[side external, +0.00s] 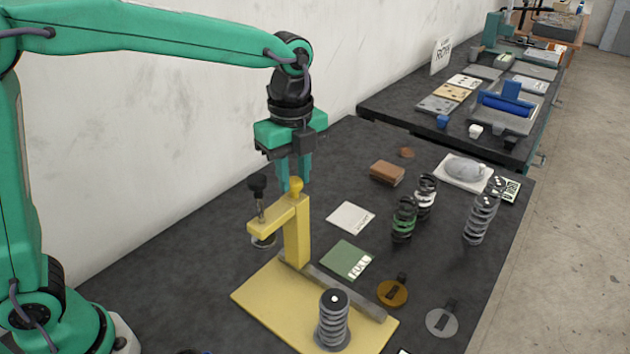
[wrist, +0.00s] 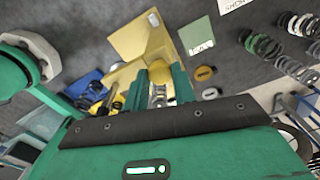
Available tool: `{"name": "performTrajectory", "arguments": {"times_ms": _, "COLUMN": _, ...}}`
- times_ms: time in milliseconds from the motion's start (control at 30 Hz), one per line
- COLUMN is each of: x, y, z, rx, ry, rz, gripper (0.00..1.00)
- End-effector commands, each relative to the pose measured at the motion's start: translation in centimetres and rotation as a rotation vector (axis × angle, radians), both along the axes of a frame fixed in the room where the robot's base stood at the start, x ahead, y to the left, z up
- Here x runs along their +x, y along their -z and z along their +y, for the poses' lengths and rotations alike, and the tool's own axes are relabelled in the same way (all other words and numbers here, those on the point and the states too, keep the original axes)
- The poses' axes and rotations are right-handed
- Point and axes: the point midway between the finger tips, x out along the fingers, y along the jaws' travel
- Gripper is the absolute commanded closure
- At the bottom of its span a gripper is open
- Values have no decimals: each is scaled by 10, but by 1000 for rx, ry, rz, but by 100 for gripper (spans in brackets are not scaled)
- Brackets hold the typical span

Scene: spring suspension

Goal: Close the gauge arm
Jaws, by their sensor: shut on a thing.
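The gauge (side external: 297,235) has a yellow post standing on a yellow base plate (side external: 262,293). Its yellow arm (side external: 272,218) reaches from the post top toward the lower left, carrying a black-knobbed rod (side external: 258,190) with a round foot below. A yellow knob (side external: 296,187) stands on top at the post end. My gripper (side external: 294,184) points down over the post, its green fingers shut on the knob. In the wrist view my gripper (wrist: 163,85) is above the yellow gauge, and the fingers partly hide the grip. A dark-capped coil spring (side external: 333,322) stands on the plate, away from the arm.
A grey rail (side external: 340,290) crosses the base plate. To the right lie a white card (side external: 351,217), a green card (side external: 345,259), discs (side external: 392,292) and several upright springs (side external: 404,220). A brown block (side external: 387,172) lies behind. The wall borders the bench at left.

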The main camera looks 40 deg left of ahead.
Motion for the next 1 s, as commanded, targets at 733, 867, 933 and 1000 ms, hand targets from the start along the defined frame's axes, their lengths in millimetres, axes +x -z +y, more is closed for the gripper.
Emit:
{"name": "performTrajectory", "arguments": {"times_ms": 733, "x": -1, "y": 0, "z": -105, "rx": 0, "ry": 7, "rz": 1, "gripper": 100}}
{"name": "performTrajectory", "arguments": {"times_ms": 867, "x": -1, "y": 0, "z": -129, "rx": 0, "ry": 5, "rz": 0, "gripper": 100}}
{"name": "performTrajectory", "arguments": {"times_ms": 933, "x": -1, "y": 0, "z": -139, "rx": 0, "ry": 5, "rz": 1, "gripper": 100}}
{"name": "performTrajectory", "arguments": {"times_ms": 1000, "x": -1, "y": -1, "z": -146, "rx": 0, "ry": 3, "rz": 0, "gripper": 100}}
